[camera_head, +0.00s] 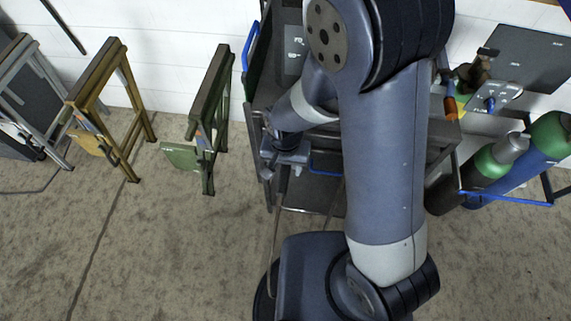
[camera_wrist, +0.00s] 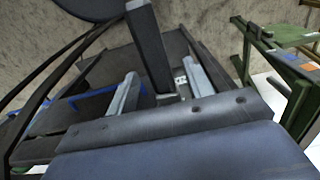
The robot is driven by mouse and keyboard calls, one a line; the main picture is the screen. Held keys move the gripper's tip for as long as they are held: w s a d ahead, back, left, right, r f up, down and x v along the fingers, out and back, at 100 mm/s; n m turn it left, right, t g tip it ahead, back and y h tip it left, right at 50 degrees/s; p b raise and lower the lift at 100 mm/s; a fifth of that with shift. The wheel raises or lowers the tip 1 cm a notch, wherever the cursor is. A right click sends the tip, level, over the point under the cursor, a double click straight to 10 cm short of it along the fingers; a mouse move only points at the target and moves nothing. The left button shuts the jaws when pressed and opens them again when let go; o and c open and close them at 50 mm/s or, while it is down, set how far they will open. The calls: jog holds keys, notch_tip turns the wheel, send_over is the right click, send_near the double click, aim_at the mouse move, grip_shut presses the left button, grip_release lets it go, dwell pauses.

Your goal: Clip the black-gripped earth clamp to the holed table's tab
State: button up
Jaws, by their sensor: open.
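My gripper (camera_head: 286,160) is open in front of the dark cart in the head view. In the wrist view its two grey fingers stand apart (camera_wrist: 158,72). A dark upright bar (camera_wrist: 150,45) shows between them; I cannot tell whether it is the clamp's black grip or part of the cart, or whether it touches a finger. No earth clamp can be picked out for certain. Three upright folded tables stand at left: grey (camera_head: 35,95), yellow (camera_head: 122,95) and green (camera_head: 222,90). Yellow and green carry low side plates. I cannot tell which table is holed.
The dark cart (camera_head: 262,85) with a blue handle stands behind my arm, which hides much of it. Gas cylinders (camera_head: 490,165) stand in a blue-railed rack at right. A cable (camera_head: 40,190) lies on the floor at far left. The front left floor is clear.

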aim_at(280, 200)
grip_shut()
dwell(0.8)
jog(key=shift+s+a, duration=0.1)
jog(key=shift+s, duration=0.25)
dwell(0.7)
jog(key=shift+s+a+b, duration=0.15)
jog(key=shift+s+b, duration=0.1)
jog(key=shift+s, duration=1.7)
jog(key=shift+s+a+b, duration=0.15)
jog(key=shift+s+b, duration=0.1)
jog(key=shift+s, duration=1.65)
jog(key=shift+s, duration=0.1)
